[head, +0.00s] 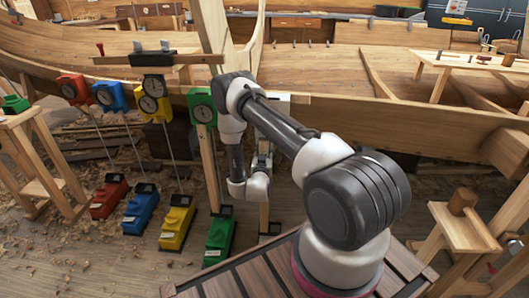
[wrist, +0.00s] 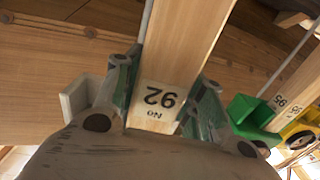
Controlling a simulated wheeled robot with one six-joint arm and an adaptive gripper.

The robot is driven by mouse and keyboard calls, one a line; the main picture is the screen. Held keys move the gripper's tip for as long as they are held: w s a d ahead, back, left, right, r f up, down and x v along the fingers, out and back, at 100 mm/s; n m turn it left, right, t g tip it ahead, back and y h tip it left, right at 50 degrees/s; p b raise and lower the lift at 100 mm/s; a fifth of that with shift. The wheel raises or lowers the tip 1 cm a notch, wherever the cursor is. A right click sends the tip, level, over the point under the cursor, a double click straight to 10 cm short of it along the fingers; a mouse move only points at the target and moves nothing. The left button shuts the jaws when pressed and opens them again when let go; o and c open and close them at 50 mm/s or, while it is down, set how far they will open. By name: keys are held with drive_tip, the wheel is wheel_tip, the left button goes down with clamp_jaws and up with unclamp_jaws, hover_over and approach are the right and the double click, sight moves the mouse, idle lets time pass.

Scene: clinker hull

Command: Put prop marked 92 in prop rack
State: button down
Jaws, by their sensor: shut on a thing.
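The prop marked 92 is a pale, square wooden post; its number label (wrist: 159,98) shows upside down in the wrist view. My gripper (wrist: 157,92) is shut on the post beside this label, one finger on each side. In the head view my gripper (head: 262,165) is low in front of the hull, right of the green dial box. The upright post (head: 264,217) shows below it, its foot near the floor; I cannot tell if it touches. I cannot clearly identify the prop rack in either view.
Another wooden post (head: 210,168) stands close by. The planked hull (head: 330,115) runs behind. A wooden stand (head: 462,228) is at right.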

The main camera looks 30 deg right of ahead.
drive_tip(key=v, duration=0.6)
drive_tip(key=shift+s+a, duration=0.2)
idle(0.6)
drive_tip(key=shift+w+r, duration=0.1)
drive_tip(key=shift+r, duration=3.3)
drive_tip(key=v, duration=1.3)
drive_tip(key=shift+f, duration=0.1)
